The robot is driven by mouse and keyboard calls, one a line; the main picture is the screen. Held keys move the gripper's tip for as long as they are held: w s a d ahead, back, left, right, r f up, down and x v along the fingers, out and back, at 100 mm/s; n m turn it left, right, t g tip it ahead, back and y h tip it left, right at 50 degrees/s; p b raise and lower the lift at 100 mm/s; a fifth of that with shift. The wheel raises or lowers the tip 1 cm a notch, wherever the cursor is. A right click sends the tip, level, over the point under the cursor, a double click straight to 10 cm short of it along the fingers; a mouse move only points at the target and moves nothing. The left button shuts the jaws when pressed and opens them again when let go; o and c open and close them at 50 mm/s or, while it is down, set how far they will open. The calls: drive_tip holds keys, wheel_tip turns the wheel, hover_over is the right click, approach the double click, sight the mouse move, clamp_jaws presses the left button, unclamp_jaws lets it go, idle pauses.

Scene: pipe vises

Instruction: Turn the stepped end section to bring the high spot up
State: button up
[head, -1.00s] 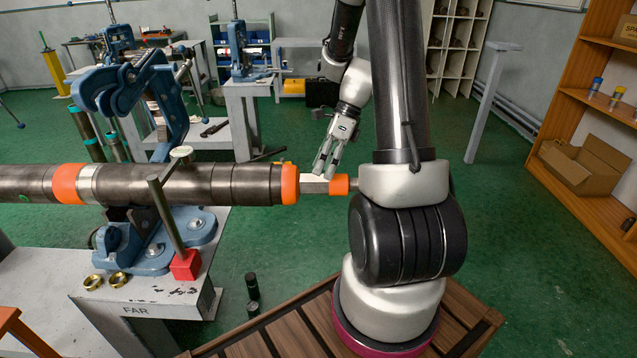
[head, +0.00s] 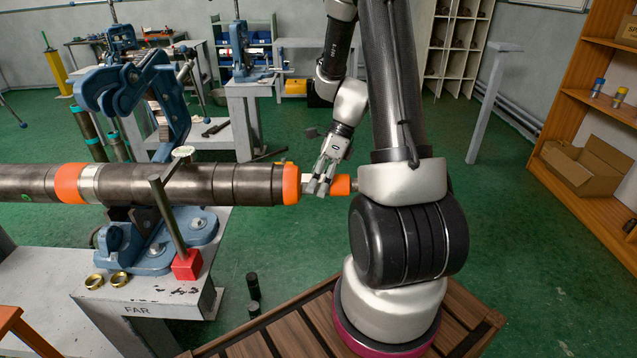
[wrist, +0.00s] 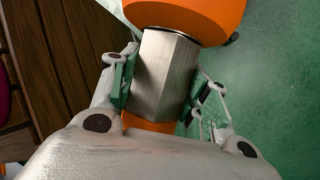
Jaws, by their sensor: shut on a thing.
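A long dark pipe (head: 240,185) lies level across the left of the head view, with an orange collar (head: 291,183) near its right end. Beyond the collar is the stepped end section, a narrower bare-metal piece with flat faces (wrist: 163,70), and an orange piece (head: 341,184) follows at its far end. My gripper (head: 319,187) reaches down over the flat-sided metal. In the wrist view its fingers (wrist: 163,88) are on either side of the metal, shut on it. The fingers hide part of it in the head view. I cannot make out a high spot.
A blue pipe vise (head: 150,240) stands under the pipe on a grey bench (head: 150,305). Two brass rings (head: 107,281) lie on the bench.

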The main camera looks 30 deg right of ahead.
drive_tip(key=shift+s+n+t+h, duration=0.15)
drive_tip(key=shift+n+t+h, duration=0.45)
drive_tip(key=shift+t+h, duration=1.45)
drive_tip(key=shift+a+t+y, duration=0.1)
drive_tip(key=shift+t+y, duration=0.25)
drive_tip(key=shift+t, duration=0.1)
drive_tip(key=o, duration=1)
drive_tip(key=v, duration=1.2)
